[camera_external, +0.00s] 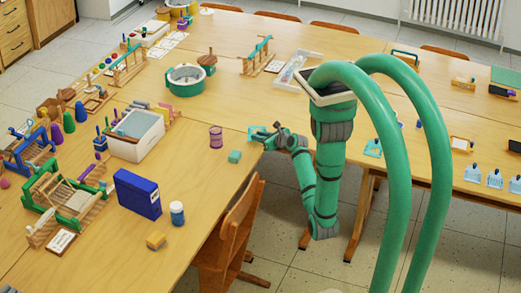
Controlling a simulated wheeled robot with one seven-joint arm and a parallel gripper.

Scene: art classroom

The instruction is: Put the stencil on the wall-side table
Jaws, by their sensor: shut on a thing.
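My gripper (258,134) is at the end of my green arm, low over the right edge of the left-hand table (195,220). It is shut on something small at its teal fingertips. The held thing is too small and too close in colour to the fingers to make out, so I cannot tell if it is the stencil. I cannot pick out a stencil anywhere else for certain. Another long table (440,122) runs on the right, nearer the radiator wall; my arm hides part of it.
Light-blue items (473,173) and wooden racks occupy the right table. The left table's near-right part is mostly clear.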

